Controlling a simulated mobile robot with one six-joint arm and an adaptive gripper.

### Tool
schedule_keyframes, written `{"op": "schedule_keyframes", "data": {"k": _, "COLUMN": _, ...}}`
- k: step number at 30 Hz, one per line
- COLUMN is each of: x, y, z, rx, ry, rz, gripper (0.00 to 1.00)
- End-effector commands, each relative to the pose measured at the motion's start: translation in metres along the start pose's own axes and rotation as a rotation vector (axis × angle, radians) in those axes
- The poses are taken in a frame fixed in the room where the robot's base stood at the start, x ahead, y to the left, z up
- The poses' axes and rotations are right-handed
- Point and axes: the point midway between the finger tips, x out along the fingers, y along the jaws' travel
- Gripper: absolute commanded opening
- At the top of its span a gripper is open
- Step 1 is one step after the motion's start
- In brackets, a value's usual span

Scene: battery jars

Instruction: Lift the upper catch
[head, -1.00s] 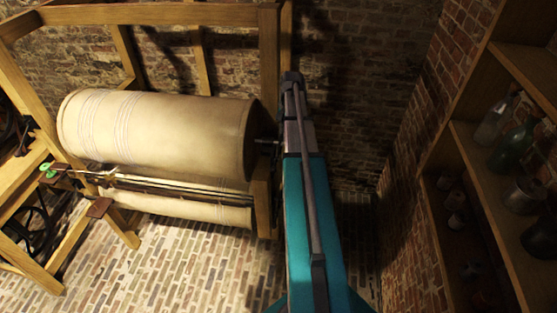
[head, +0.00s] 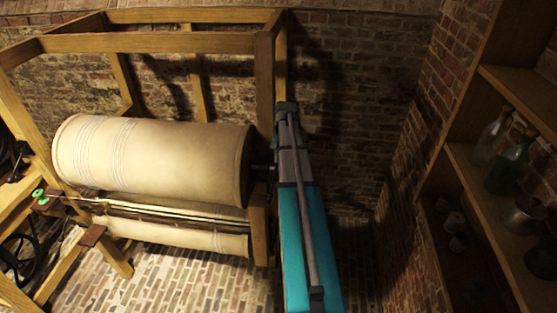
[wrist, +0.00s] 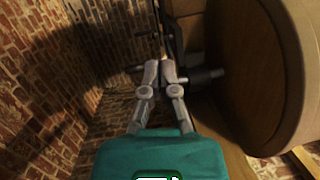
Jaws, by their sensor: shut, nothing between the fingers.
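In the wrist view my gripper (wrist: 160,70) is shut and empty, its two grey fingers together. The fingertips point at dark metal fittings (wrist: 170,28) on the wooden post beside the drum's end. One of these may be the upper catch, but I cannot tell which, nor whether the fingers touch it. A dark shaft end (wrist: 205,75) lies just right of the fingers. The large pale drum (head: 150,160) lies in a wooden frame in the head view, and its end (wrist: 275,75) fills the wrist view's right side. In the head view my own arm hides the fittings.
A thinner roller (head: 180,233) sits below the drum. The wooden frame post (head: 265,85) stands close to my arm. A wooden shelf (head: 500,165) with bottles and jars is on the right. Brick wall and floor show between the shelf and my arm.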

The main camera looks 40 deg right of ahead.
Motion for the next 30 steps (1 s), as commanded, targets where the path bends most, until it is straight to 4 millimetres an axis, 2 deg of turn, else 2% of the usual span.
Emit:
{"op": "schedule_keyframes", "data": {"k": 1, "x": 0.007, "y": 0.0, "z": 0.0, "rx": 0.0, "ry": 0.0, "rz": 0.0, "gripper": 0.0}}
{"op": "schedule_keyframes", "data": {"k": 30, "x": 0.082, "y": -0.001, "z": 0.0, "rx": -0.002, "ry": 0.0, "rz": 0.0, "gripper": 0.0}}
